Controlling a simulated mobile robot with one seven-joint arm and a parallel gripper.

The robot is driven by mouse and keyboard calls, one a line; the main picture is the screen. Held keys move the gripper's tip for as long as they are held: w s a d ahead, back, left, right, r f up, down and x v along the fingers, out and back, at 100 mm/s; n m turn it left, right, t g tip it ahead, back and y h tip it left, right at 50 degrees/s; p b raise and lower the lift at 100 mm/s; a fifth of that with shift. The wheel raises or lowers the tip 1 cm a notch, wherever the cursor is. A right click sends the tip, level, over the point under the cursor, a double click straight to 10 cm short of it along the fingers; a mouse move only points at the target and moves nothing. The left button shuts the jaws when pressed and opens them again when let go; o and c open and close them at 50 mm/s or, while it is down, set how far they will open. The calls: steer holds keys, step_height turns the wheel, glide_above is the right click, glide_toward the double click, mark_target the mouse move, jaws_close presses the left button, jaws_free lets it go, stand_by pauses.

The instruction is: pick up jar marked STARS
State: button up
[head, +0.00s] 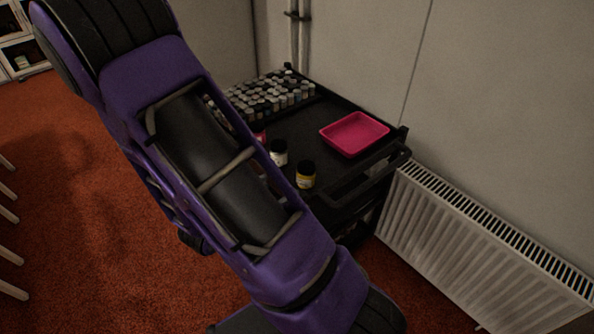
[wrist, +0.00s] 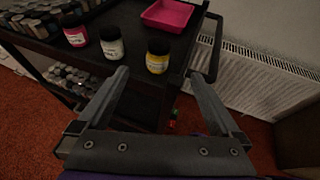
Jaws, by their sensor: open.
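Three small jars with black lids stand near the front edge of the black cart top. In the wrist view they are a pink jar (wrist: 76,37), a white jar (wrist: 111,47) and a yellow jar (wrist: 157,60). The head view also shows the white jar (head: 279,157) and the yellow jar (head: 306,180); my arm mostly hides the pink one (head: 260,137). The lettering is too small to read, so I cannot tell which is marked STARS. My gripper (wrist: 160,74) is open and empty, its fingers pointing towards the cart edge, with the yellow jar beyond the gap between them.
A pink tray (head: 354,134) lies on the cart top (head: 316,126), right of the jars. Many small bottles (head: 268,96) stand at the back left, with more on a lower shelf (wrist: 72,77). A handle (head: 367,178) sticks out at the cart's right end, near a white radiator (head: 455,232).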

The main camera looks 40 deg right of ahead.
mark_target(304, 168)
steer(key=b+x, duration=0.1)
steer(key=x, duration=1)
steer(key=shift+w+d+b, duration=0.1)
steer(key=shift+d+b, duration=0.15)
steer(key=shift+b, duration=0.05)
steer(key=shift+w+b+x, duration=0.1)
steer(key=shift+b+x, duration=0.1)
steer(key=shift+x, duration=1.15)
steer(key=shift+w+b+x, duration=0.15)
steer(key=shift+b+x, duration=0.05)
steer(key=shift+x, duration=1.15)
steer(key=shift+r, duration=0.1)
steer(key=c, duration=1.5)
